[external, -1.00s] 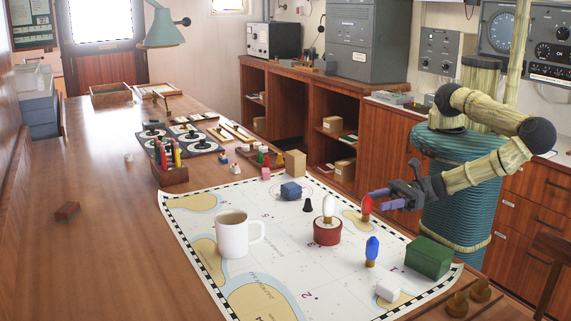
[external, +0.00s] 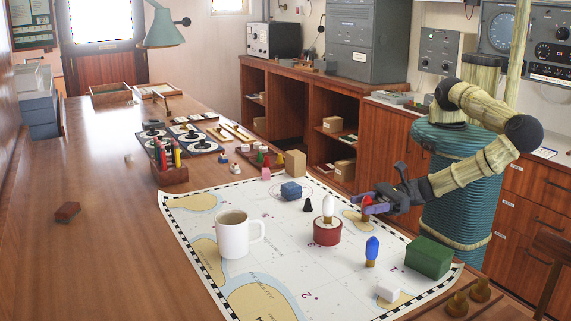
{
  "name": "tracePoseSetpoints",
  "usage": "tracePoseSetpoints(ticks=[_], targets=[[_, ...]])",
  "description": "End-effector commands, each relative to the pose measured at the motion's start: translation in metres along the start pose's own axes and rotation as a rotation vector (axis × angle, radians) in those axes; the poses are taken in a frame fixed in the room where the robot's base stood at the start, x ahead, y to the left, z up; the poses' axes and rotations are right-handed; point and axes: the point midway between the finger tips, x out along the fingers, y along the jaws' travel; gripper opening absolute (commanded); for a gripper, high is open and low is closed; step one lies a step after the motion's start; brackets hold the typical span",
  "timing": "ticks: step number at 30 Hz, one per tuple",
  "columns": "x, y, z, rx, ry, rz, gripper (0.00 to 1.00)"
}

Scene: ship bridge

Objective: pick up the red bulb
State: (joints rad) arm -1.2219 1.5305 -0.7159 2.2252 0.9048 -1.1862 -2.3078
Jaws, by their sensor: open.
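The red bulb (external: 366,200) stands upright on the chart, near its right edge. Its brass base (external: 364,216) shows below the jaws, and its upper part is partly hidden behind a finger. My gripper (external: 368,204) is open at the height of the red glass, with its fingers around or just beside the bulb; the view does not show which. Whether the fingers touch it cannot be told.
A white bulb (external: 327,208) sits in a red round holder (external: 327,232) left of my gripper. A blue bulb (external: 372,250) stands in front. A green box (external: 428,257), white mug (external: 238,236), blue block (external: 291,191) and black cone (external: 308,205) are also on the chart (external: 290,270).

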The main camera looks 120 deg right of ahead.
Motion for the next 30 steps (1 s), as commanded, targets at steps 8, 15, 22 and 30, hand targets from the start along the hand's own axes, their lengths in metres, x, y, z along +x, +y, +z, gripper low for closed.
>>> tracePoseSetpoints(ticks=[8, 15, 22, 30], targets=[[0.000, 0.000, 0.000, 0.000, 0.000, 0.000, 0.16], [0.000, 0.000, 0.000, 0.001, 0.000, 0.000, 0.03], [0.000, 0.000, 0.003, 0.001, -0.001, 0.000, 0.03], [0.000, 0.001, 0.036, 0.004, -0.004, 0.000, 0.03]])
